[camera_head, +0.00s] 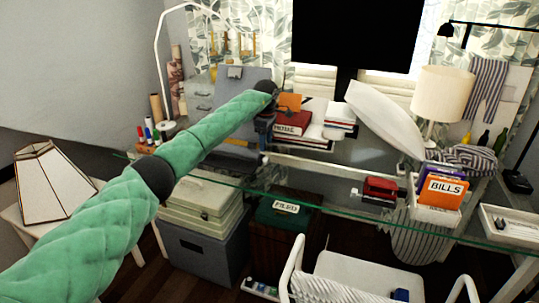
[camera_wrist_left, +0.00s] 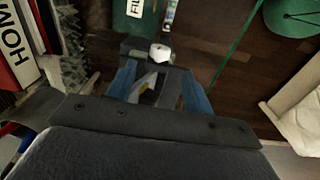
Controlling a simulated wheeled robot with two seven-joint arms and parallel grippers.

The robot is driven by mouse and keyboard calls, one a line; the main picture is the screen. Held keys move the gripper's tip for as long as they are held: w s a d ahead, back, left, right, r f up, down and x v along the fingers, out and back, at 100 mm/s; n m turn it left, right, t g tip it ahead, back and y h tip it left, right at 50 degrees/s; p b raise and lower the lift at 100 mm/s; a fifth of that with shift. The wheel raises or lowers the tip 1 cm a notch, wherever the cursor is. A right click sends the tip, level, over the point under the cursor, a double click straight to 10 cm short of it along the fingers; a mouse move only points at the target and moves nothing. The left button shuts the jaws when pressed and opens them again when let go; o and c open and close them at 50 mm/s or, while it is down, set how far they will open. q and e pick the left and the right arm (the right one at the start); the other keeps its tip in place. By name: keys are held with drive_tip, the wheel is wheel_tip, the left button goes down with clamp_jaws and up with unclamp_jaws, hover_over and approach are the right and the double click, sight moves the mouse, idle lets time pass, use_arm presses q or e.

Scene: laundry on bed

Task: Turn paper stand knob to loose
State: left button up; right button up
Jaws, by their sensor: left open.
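My left gripper (camera_head: 264,128) is over the glass desk, beside the red and white books. The left wrist view shows its two blue fingers (camera_wrist_left: 160,75) spread apart with a gap between them. A small white rounded piece (camera_wrist_left: 160,52), possibly the knob, shows just beyond the fingertips, roughly in line with the gap. It sits by a dark bar (camera_wrist_left: 136,45). I cannot tell whether the fingers touch it. A grey slanted board (camera_head: 240,85), possibly the paper stand, is behind my left arm, which partly covers it. My right gripper is not in view.
The glass desk (camera_head: 330,208) holds books (camera_head: 292,123), a red device (camera_head: 380,187), an orange BILLS folder (camera_head: 441,192) and a lamp (camera_head: 441,93). Below are a green FILED box (camera_head: 283,217) and a white chair (camera_head: 365,275). A black screen hangs behind.

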sight(265, 160)
use_arm(q)
wheel_tip(265, 160, down, 6)
drive_tip(key=shift+d+r+p, duration=0.1)
drive_tip(key=shift+d+p, duration=0.05)
drive_tip(key=shift+p, duration=0.45)
drive_tip(key=shift+f, duration=0.75)
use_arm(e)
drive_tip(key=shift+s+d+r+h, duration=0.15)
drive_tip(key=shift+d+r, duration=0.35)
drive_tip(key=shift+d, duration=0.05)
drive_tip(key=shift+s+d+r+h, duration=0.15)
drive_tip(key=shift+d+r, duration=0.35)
use_arm(q)
drive_tip(key=c, duration=1)
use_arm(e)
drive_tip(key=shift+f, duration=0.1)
